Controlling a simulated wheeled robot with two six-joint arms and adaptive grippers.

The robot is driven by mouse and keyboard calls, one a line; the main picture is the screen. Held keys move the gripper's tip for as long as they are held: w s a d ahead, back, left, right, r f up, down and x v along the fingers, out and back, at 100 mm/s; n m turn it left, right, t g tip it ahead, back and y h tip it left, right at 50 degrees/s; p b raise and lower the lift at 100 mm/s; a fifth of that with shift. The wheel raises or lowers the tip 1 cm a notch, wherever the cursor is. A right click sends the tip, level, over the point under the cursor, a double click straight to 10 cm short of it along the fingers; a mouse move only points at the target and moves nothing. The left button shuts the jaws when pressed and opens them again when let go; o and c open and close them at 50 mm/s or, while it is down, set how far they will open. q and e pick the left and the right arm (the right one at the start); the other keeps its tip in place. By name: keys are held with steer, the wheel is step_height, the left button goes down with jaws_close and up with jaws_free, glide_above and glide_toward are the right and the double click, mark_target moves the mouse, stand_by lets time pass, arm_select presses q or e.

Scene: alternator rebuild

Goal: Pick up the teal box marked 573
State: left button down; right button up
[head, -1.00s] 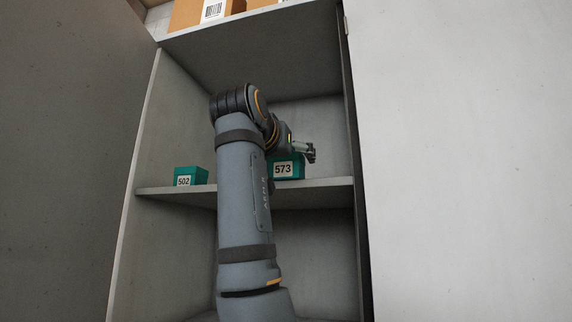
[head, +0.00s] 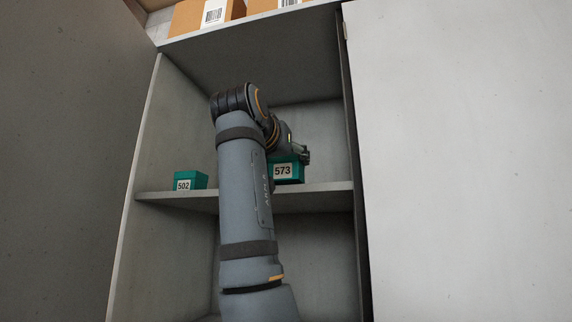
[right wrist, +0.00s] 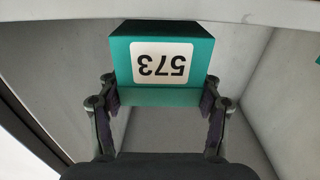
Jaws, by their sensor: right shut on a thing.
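The teal box marked 573 (head: 284,172) is on the cabinet's middle shelf, right of my arm in the head view. In the right wrist view the box (right wrist: 162,60) shows upside down, with its white label facing the camera. My right gripper (head: 301,153) reaches into the cabinet at the box. Its two fingers (right wrist: 161,104) are shut on the box's sides. From the head view I cannot tell whether the box is clear of the shelf. My left gripper is not in view.
A smaller teal box marked 502 (head: 189,180) stands on the left of the same shelf (head: 323,187). Open doors (head: 460,160) flank the cabinet. Cardboard boxes (head: 205,14) sit on top. Cabinet side walls bound the shelf closely.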

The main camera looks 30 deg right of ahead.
steer(key=r+p, duration=0.1)
steer(key=r, duration=0.2)
steer(key=r+p, duration=0.2)
steer(key=r, duration=0.1)
steer(key=r+p, duration=0.2)
steer(key=r, duration=0.1)
steer(key=shift+s+r, duration=0.15)
steer(key=shift+s, duration=0.1)
steer(key=shift+w, duration=0.15)
